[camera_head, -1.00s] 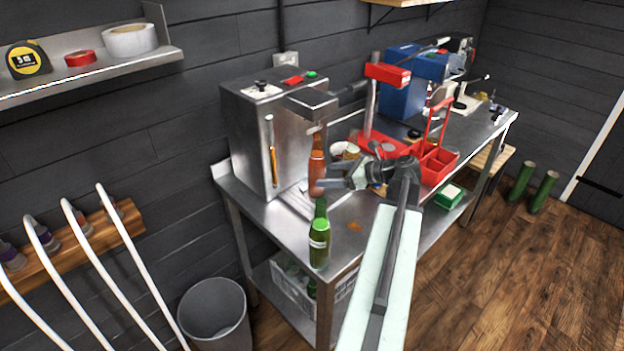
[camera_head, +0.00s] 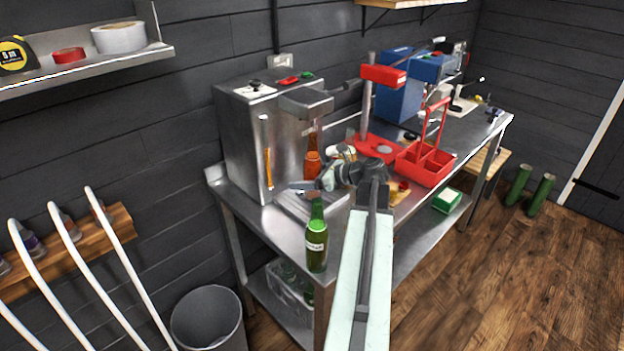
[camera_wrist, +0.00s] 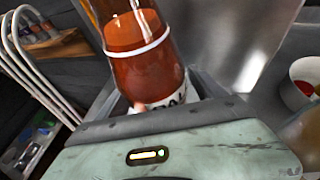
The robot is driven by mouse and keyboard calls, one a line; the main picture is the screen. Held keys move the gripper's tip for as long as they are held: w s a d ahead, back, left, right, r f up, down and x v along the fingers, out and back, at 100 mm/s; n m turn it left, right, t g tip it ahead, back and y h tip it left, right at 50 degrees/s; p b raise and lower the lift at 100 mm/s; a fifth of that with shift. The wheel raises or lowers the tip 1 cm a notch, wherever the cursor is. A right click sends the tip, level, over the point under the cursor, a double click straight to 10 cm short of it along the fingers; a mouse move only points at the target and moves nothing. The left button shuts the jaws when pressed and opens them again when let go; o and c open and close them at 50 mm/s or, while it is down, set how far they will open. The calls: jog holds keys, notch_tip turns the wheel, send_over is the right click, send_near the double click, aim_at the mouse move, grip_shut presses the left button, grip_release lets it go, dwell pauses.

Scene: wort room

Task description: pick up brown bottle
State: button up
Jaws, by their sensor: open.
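The brown bottle (camera_head: 312,165) stands upright on the metal bench, close to the steel machine and below its spout. My gripper (camera_head: 306,186) is beside its lower part in the head view, with the fingers pointing left. In the wrist view, the brown bottle (camera_wrist: 140,55) is large and close, with a pale ring and a white label low down. It stands between the dark jaws of my gripper (camera_wrist: 155,95), which are open around its lower part. Its base is hidden behind the gripper body, and I cannot tell whether a jaw touches it.
A green bottle (camera_head: 316,240) stands at the near bench corner, close to my arm. The steel machine (camera_head: 262,140) is behind on the left. A red carrier (camera_head: 425,165) and red bottle capper (camera_head: 378,147) stand to the right. A grey bin (camera_head: 208,318) is on the floor.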

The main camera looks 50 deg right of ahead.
grip_shut()
jog(key=shift+r, duration=0.1)
jog(key=shift+r+p, duration=0.65)
jog(key=shift+p, duration=0.05)
jog(key=shift+s+r, duration=0.25)
jog(key=s+d, duration=0.2)
jog(key=s, duration=0.6)
jog(key=s+d, duration=0.2)
jog(key=s, duration=0.7)
jog(key=shift+d+f, duration=0.15)
jog(key=shift+d, duration=0.25)
